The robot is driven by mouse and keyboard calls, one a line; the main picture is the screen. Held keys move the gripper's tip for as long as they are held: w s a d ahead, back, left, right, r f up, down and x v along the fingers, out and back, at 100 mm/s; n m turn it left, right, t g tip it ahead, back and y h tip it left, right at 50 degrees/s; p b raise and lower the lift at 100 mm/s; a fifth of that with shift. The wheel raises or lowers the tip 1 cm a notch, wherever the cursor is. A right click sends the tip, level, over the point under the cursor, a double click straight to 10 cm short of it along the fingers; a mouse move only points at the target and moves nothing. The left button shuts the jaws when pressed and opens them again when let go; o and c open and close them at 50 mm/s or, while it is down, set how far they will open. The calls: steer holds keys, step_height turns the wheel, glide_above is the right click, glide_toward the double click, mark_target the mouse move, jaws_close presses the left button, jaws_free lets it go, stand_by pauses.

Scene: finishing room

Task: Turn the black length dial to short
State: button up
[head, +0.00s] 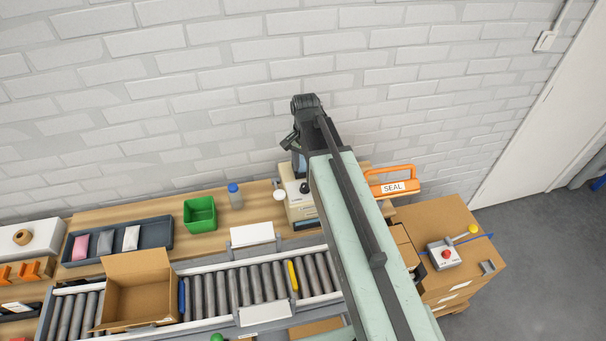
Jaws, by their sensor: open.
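A small cream machine (301,210) stands on the wooden bench near the wall, partly hidden behind my arm. A small round black knob (304,188), which looks like the length dial, sits on its upper part. Its pointer and markings are too small to read. My gripper (298,168) hangs from the arm's end just above and behind the machine, seemingly apart from the knob. It is open and looks empty; its fingertips are small and partly hidden by the arm.
An orange SEAL handle (392,182) is right of my arm. A blue-capped bottle (235,196), a green bin (200,214) and a grey tray (118,242) stand left. A roller conveyor (223,291) with an open carton (140,290) runs in front. A red-button box (445,255) sits on cartons right.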

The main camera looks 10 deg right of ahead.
mark_target(305, 185)
steer(key=shift+f+b, duration=0.1)
steer(key=shift+b, duration=0.2)
step_height(305, 185, down, 8)
steer(key=b, duration=0.7)
steer(key=shift+b, duration=0.4)
steer(key=shift+r, duration=0.2)
